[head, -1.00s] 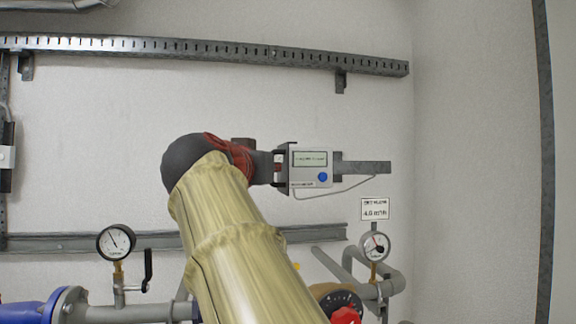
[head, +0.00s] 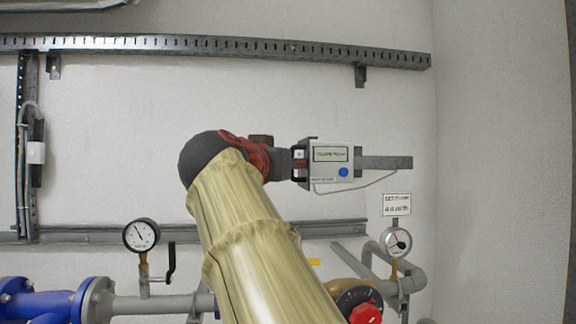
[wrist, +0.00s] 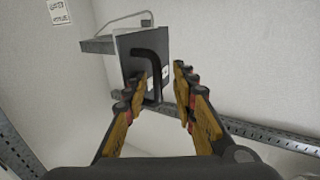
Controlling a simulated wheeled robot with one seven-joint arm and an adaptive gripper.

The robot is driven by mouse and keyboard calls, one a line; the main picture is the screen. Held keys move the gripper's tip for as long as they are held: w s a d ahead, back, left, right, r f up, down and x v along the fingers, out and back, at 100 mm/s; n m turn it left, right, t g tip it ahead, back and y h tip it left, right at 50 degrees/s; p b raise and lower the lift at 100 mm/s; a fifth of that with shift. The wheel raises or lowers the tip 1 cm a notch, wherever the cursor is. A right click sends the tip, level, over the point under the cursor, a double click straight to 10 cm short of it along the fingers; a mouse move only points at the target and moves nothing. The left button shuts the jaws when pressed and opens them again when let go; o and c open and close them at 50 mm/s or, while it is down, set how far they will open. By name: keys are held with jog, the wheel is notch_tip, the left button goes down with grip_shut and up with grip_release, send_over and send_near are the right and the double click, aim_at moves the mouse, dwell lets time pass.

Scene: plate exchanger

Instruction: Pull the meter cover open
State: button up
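The meter (head: 331,172) is a grey box with a small display and a blue button, mounted on a grey bracket on the wall in the head view. In the wrist view a dark grey panel (wrist: 128,44) of it faces my gripper, with a black bent handle (wrist: 154,66) standing out from it. I take this panel for the cover; it looks closed. My gripper (wrist: 160,80) is open, its fingers on either side of the handle, the left finger closer to it. Contact cannot be told. In the head view my arm partly hides the gripper beside the meter's left side.
A slotted rail (head: 215,45) runs above the meter. Below are a left gauge (head: 141,235), a right gauge (head: 396,242) under a sign (head: 397,204), grey pipes and a red knob (head: 366,313). The wall around the meter is mostly bare.

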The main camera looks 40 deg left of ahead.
jog(key=v, duration=1.2)
dwell(0.5)
